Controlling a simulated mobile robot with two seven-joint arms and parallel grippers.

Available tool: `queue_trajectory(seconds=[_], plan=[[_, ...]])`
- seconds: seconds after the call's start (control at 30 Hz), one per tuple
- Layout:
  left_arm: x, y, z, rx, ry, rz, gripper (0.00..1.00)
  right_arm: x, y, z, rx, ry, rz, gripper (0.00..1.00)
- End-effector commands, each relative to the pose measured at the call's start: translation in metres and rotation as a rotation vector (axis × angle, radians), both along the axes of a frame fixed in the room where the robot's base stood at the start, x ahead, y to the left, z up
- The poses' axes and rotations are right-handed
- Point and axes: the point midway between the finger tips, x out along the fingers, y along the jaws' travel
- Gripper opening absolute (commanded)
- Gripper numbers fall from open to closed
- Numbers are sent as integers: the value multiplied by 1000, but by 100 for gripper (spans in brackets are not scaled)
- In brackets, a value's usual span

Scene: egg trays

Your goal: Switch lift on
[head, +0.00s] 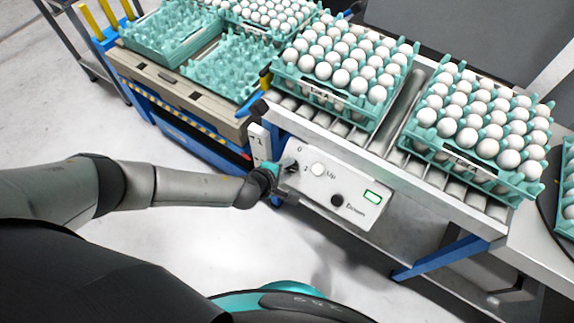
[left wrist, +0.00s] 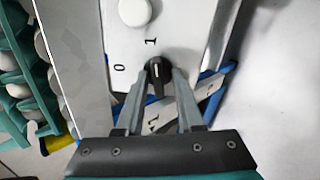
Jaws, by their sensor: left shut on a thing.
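The white lift control panel (head: 345,185) is on the front of the roller conveyor. My left gripper (head: 282,166) is at the panel's left end, in front of the rotary switch, which it mostly hides in the head view. In the left wrist view, my left gripper (left wrist: 158,85) has its fingers shut on the black switch knob (left wrist: 158,70). The knob's light mark looks about upright, towards the 1; the 0 is to its left. A green-framed indicator (head: 372,197) on the panel looks lit. My right gripper is in neither view.
A white Up button (head: 318,169) and a black Down button (head: 337,200) are beside the switch. Full egg trays (head: 323,97) stand on the rollers. An empty teal tray (head: 232,68) is on the lift at left. The floor in front is clear.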

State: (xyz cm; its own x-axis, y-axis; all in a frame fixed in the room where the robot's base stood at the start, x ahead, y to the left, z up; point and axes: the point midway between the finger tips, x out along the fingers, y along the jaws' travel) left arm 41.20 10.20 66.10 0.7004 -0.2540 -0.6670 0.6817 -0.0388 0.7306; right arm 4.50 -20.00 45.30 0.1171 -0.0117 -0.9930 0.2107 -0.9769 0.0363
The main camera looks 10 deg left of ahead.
Motion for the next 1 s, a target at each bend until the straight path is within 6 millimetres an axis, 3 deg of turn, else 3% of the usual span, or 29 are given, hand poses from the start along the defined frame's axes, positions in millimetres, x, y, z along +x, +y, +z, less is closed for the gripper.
queue_trajectory(seconds=[0.03, 0.37, 0.4, 0.5, 0.63, 1.0], plan=[[7, -3, 5, 11, -17, -12, 5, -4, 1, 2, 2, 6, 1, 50], [7, -3, 5, 127, -59, -122, 5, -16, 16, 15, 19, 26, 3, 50], [7, -3, 4, 121, -57, -116, 40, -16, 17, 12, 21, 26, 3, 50], [7, -3, 3, 119, -56, -114, 50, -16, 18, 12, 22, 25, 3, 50], [4, -2, 7, 119, -55, -114, 50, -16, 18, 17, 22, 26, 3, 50], [-35, 13, 42, 122, -48, -113, 50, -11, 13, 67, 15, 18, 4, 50]])
